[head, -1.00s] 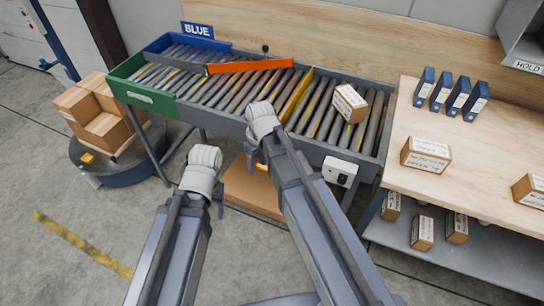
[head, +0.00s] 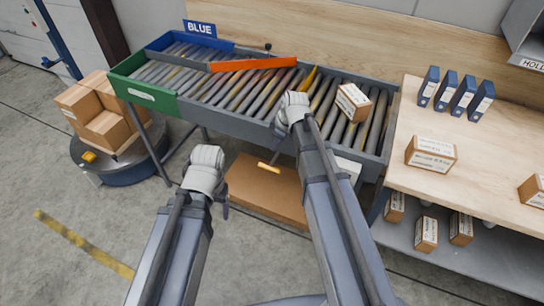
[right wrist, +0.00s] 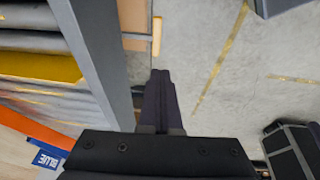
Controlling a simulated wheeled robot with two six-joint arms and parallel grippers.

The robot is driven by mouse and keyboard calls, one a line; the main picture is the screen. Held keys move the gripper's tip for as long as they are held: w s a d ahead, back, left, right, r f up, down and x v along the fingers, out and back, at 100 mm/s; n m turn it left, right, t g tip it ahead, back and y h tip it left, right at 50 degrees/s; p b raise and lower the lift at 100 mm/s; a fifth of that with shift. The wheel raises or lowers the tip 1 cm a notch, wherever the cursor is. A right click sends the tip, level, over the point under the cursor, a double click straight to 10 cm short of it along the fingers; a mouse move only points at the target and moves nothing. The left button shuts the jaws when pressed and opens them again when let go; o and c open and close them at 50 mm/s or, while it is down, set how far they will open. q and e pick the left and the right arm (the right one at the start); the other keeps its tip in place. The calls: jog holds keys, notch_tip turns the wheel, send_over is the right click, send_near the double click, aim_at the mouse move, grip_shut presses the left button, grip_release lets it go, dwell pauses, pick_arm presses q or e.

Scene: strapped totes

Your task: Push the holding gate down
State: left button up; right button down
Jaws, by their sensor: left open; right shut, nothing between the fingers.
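The yellow holding gate (head: 309,79) lies across the rollers of the conveyor (head: 235,118). Its near part is hidden behind my right wrist in the head view. In the right wrist view the gate (right wrist: 40,66) shows as a yellow strip among the rollers at the left. My right gripper (head: 275,155) is shut and empty and points down in front of the conveyor's near rail, outside the rollers and apart from the gate. Its dark fingers (right wrist: 160,78) show over the floor. My left gripper (head: 224,207) is open, low, left of the right one.
An orange bar (head: 253,63) crosses the rollers. A carton (head: 353,102) sits on the rollers right of the gate. A brown board (head: 255,190) with a yellow bar lies below the conveyor. The wooden bench (head: 480,170) at right holds cartons and blue binders.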

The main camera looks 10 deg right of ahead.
jog(key=b, duration=1.2)
send_near(268, 167)
jog(key=x, duration=0.5)
jog(key=shift+a+f, duration=0.1)
jog(key=shift+a, duration=0.15)
jog(key=shift+w+d+f+b, duration=0.15)
jog(key=shift+f+b, duration=0.4)
jog(key=shift+b, duration=0.05)
notch_tip(268, 167, down, 6)
jog(key=b, duration=0.6)
jog(key=shift+f, duration=0.25)
